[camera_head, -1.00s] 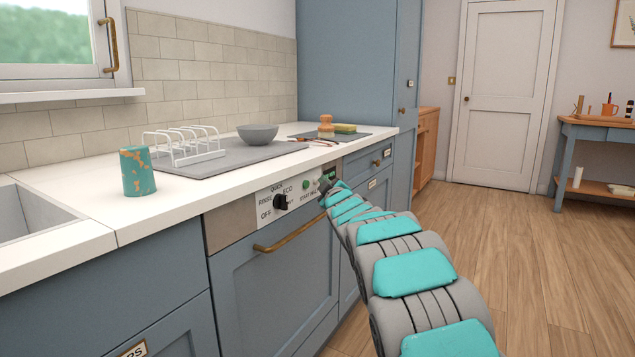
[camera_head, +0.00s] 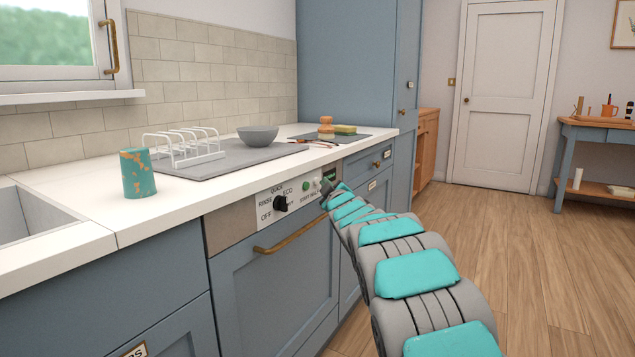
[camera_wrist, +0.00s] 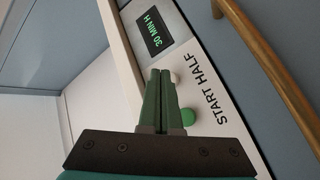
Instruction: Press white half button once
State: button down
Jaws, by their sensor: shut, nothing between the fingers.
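The white half button (camera_wrist: 175,77) shows in the wrist view as a small pale disc at the right side of my fingertips, partly hidden by them. The green start button (camera_wrist: 188,117) lies beside it on the pale panel, near the words START HALF. In the head view the green button (camera_head: 306,185) is clear, but my gripper (camera_head: 325,187) covers the white one. My gripper (camera_wrist: 160,73) is shut and empty, its tips close to the panel beside the white button. Whether they touch it I cannot tell.
A lit display (camera_wrist: 167,34) reads 30 MIN H. A black dial (camera_head: 280,202) sits left on the panel, above a brass handle (camera_head: 290,236). The worktop edge (camera_head: 230,195) overhangs the panel. The floor (camera_head: 530,270) to the right is clear.

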jog(key=shift+s+d, duration=0.2)
jog(key=shift+d, duration=0.1)
jog(key=s+d+p, duration=0.1)
jog(key=d, duration=0.1)
jog(key=s+d+p, duration=0.1)
jog(key=s+d, duration=0.1)
dwell(0.6)
dwell(0.5)
